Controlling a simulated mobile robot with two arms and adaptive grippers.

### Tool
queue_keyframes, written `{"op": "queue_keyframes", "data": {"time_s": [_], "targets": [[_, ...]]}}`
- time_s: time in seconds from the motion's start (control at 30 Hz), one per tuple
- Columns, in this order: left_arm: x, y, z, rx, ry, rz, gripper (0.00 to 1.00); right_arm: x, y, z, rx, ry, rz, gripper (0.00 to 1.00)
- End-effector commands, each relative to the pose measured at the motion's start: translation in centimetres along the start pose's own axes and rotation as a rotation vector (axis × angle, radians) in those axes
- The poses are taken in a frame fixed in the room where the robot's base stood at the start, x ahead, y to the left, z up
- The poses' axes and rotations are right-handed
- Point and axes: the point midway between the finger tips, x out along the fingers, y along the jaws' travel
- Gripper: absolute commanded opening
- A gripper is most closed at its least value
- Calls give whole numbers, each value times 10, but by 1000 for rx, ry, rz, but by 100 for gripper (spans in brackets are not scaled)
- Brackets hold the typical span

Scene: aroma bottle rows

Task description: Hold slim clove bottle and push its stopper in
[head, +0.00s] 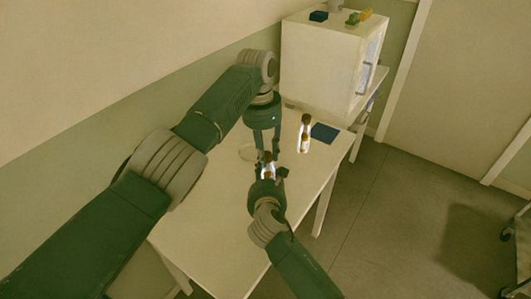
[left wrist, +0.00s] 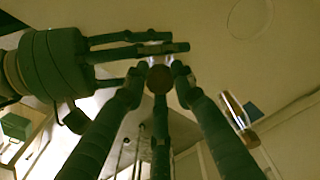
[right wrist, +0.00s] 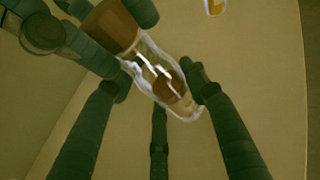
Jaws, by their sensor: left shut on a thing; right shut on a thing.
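The slim bottle (right wrist: 170,88) is clear glass with brown inside. My right gripper (head: 267,173) is shut around it above the table; in the right wrist view its fingers are on both sides of the glass. A brown stopper (right wrist: 110,26) sits at the bottle's mouth end, lined up with it. How deep it sits I cannot tell. My left gripper (head: 266,154) comes from above and is shut on the stopper, whose round end (left wrist: 160,79) shows between its fingertips in the left wrist view. The label is not readable.
A second bottle with a brown top (head: 305,133) stands on the table (head: 215,215) to the right, by a dark blue mat (head: 324,132). A faint round mark (head: 248,152) lies left of my grippers. A white cabinet (head: 322,65) with small items on top stands behind. The near table is clear.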

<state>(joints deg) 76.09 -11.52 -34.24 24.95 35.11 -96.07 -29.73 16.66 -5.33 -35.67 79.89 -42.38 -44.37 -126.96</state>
Motion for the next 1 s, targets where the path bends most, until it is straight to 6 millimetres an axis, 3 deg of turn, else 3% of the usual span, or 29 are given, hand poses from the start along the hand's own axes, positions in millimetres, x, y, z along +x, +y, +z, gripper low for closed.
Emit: {"op": "queue_keyframes", "data": {"time_s": [0.03,0.3,0.33,0.4,0.43,0.77,1.0], "targets": [[10,1,5,-5,-14,8,8,-1,2,5,-5,-11,3,0],[10,0,6,-6,-15,6,6,-1,3,5,-5,-13,4,0],[10,0,6,-6,-14,6,32,-1,3,5,-5,-12,4,0],[10,0,5,-5,-14,6,46,-1,2,5,-4,-12,4,0],[10,0,5,-5,-13,6,48,-1,2,5,-4,-12,4,0],[4,0,3,-3,-8,3,48,-1,1,3,-2,-6,2,0],[-25,-1,2,-3,-7,2,48,0,1,2,-3,-4,2,0]]}}
